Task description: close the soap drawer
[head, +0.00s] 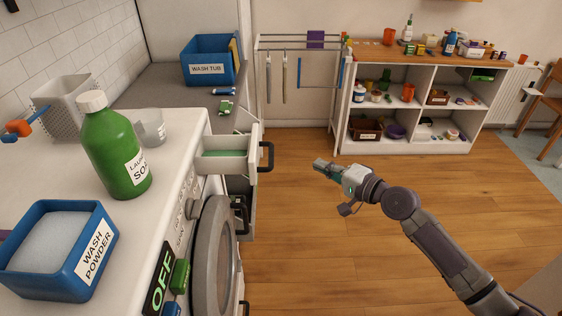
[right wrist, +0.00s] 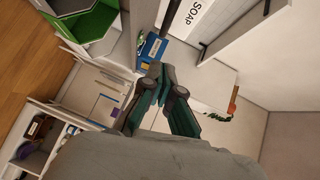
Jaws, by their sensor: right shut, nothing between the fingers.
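A white drawer (head: 225,150) with green inside and a dark handle (head: 266,156) stands pulled out of the white counter front, on the left in the head view. Its label does not show there. My right gripper (head: 320,164) is shut and empty, in the air to the right of the handle and apart from it. In the right wrist view the gripper's fingers (right wrist: 160,82) are together. A white panel reading SOAP (right wrist: 195,14) shows at the top there, beside a dark bar. My left gripper is out of view.
A green LAUNDRY SOAP bottle (head: 113,150) and a blue WASH POWDER box (head: 58,205) stand on the counter. A grey round door (head: 213,262) is below. A second pulled-out drawer (head: 248,218) shows under the first. Shelves (head: 420,70) stand behind; open wooden floor lies between.

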